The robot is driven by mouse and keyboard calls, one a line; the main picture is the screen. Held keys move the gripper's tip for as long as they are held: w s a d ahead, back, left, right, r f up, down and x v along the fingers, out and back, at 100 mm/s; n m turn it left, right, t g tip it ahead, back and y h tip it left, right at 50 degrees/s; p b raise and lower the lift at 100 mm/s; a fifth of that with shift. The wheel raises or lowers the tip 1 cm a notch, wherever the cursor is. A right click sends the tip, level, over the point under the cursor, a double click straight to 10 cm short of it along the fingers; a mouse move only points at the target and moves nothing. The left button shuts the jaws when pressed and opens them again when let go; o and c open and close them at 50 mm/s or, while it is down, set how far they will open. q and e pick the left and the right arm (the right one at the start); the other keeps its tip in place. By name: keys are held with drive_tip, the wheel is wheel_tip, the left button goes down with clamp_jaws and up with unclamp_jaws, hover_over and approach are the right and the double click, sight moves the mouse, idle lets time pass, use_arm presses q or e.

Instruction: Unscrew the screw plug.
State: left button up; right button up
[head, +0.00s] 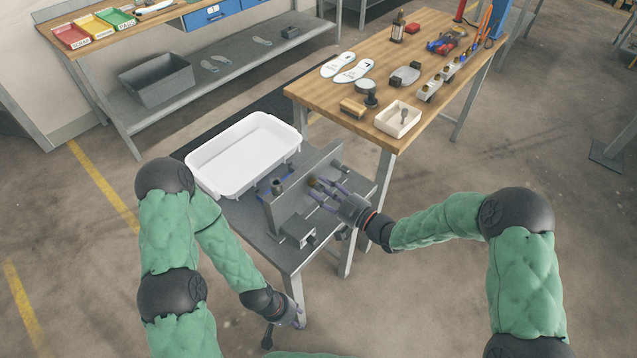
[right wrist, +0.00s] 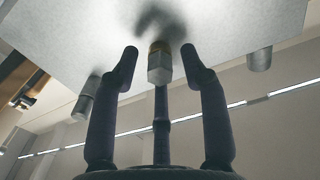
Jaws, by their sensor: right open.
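The screw plug (right wrist: 159,66) has a grey hex body with a brass-coloured band and sticks out of the grey upright plate (right wrist: 70,25). In the head view the plug (head: 314,183) is small beside my right fingertips. My right gripper (right wrist: 160,78) is open; two fingers stand to either side of the plug with gaps, and the third is behind it in the picture. It also shows in the head view (head: 326,195), in front of the plate (head: 290,187). My left gripper (head: 298,322) hangs low by the stand's front leg; its fingers are too small to judge.
Two other grey fittings stick out of the plate, left (right wrist: 88,98) and right (right wrist: 259,60) of the plug. A white tray (head: 215,190) sits behind the plate. A wooden table (head: 310,88) with insoles and parts stands at the back right.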

drive_tip(key=shift+m, duration=0.5)
drive_tip(key=m+p, duration=0.2)
drive_tip(key=m, duration=0.1)
drive_tip(key=shift+r+m, duration=0.1)
drive_tip(key=shift+m, duration=0.2)
drive_tip(key=m+p, duration=0.1)
drive_tip(key=m, duration=0.1)
drive_tip(key=shift+m, duration=0.3)
drive_tip(key=m+p, duration=0.2)
drive_tip(key=m, duration=0.1)
drive_tip(key=m+p, duration=0.1)
drive_tip(key=m, duration=0.1)
drive_tip(key=shift+m, duration=0.4)
drive_tip(key=m+p, duration=0.1)
drive_tip(key=m, duration=0.1)
drive_tip(key=shift+m, duration=0.3)
drive_tip(key=m+p, duration=0.1)
drive_tip(key=m, duration=0.2)
clamp_jaws()
